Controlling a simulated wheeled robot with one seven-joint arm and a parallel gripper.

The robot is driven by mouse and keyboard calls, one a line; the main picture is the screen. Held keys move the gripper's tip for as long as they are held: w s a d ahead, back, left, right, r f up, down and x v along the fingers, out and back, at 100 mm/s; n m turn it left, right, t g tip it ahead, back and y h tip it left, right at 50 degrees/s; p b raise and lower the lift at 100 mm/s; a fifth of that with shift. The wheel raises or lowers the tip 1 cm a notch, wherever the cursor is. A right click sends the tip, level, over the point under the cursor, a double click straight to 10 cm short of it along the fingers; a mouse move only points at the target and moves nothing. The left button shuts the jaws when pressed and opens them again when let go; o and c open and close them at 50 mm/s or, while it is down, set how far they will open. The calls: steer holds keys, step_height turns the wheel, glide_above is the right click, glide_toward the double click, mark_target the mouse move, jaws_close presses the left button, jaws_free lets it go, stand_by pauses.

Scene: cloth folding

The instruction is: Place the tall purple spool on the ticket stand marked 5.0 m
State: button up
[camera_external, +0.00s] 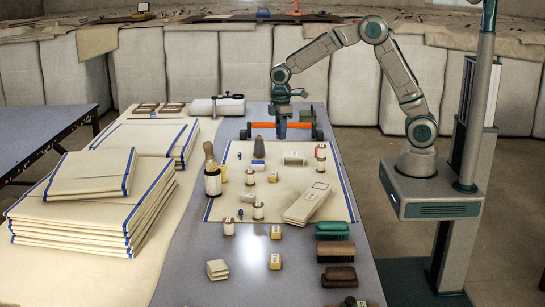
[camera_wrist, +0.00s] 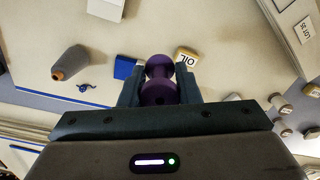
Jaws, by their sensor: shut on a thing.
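My gripper (camera_external: 281,133) hangs low over the far part of the work table, close to an orange bar. In the wrist view my gripper (camera_wrist: 159,86) is shut on a purple spool (camera_wrist: 159,68), whose round flanged end and waist show between the fingers. The spool's lower part is hidden by the gripper. In the external view the spool is too small to tell from the fingers. Small yellow-edged ticket stands (camera_external: 275,232) are spread over the table. Their marks are too small to read there, so I cannot tell which is 5.0 m.
Brushes (camera_external: 335,252) line the right edge. Folded cloth stacks (camera_external: 85,215) fill the left. The orange bar (camera_external: 263,125) lies at the back.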

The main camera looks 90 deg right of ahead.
steer(key=s+d+r+m, duration=0.1)
steer(key=s+d+m, duration=0.5)
steer(key=s+d, duration=0.95)
steer(key=p, duration=0.1)
glide_above(294, 154)
step_height(294, 154, down, 7)
steer(key=shift+s+d+r, duration=0.1)
steer(key=shift+r, duration=0.05)
steer(key=shift+f, duration=2.05)
steer(key=shift+f, duration=0.2)
steer(key=o, duration=1)
steer(key=shift+c, duration=0.2)
steer(key=shift+r, duration=0.15)
